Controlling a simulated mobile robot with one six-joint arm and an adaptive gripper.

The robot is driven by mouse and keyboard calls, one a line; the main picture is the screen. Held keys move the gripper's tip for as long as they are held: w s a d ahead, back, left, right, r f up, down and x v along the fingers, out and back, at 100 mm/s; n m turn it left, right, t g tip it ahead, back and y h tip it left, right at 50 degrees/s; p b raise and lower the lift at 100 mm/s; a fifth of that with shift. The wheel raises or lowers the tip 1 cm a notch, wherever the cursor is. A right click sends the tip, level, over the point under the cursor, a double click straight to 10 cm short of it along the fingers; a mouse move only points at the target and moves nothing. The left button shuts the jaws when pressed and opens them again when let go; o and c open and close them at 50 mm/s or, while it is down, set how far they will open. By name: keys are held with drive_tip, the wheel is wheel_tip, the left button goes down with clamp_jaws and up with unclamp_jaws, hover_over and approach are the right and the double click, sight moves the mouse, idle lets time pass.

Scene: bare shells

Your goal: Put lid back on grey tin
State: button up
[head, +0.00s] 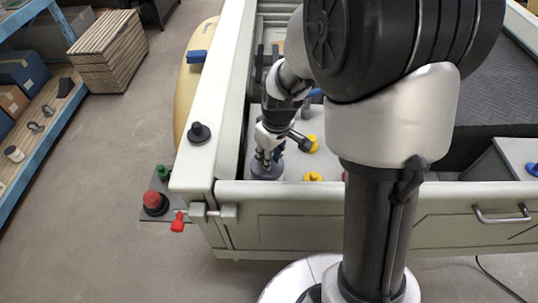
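My gripper (268,157) points down inside the pale truck-bed-like shell, near its front left corner. A grey round thing (266,172), which looks like the grey tin or its lid, is directly under the fingertips. The fingers reach its top, but I cannot tell whether they are closed on a knob there. The front wall hides its lower part, so I cannot tell tin from lid. A dark grey knobbed disc (199,132) rests on the left ledge, apart from my gripper.
Yellow knobbed things (313,176) stand right of my gripper. The shell's front wall (290,188) and left ledge (215,90) rise close by. A blue piece (197,56) lies on the ledge. Red (155,202) and green (163,172) knobs sit outside, left. My arm hides much of the middle.

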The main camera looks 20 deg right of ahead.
drive_tip(key=o, duration=1)
drive_tip(key=shift+c, duration=0.2)
drive_tip(key=shift+o, duration=0.2)
drive_tip(key=o, duration=0.4)
drive_tip(key=shift+o, duration=0.2)
drive_tip(key=shift+r, duration=0.15)
drive_tip(key=shift+r+p, duration=2.6)
drive_tip(key=shift+r, duration=0.8)
drive_tip(key=shift+c, duration=0.6)
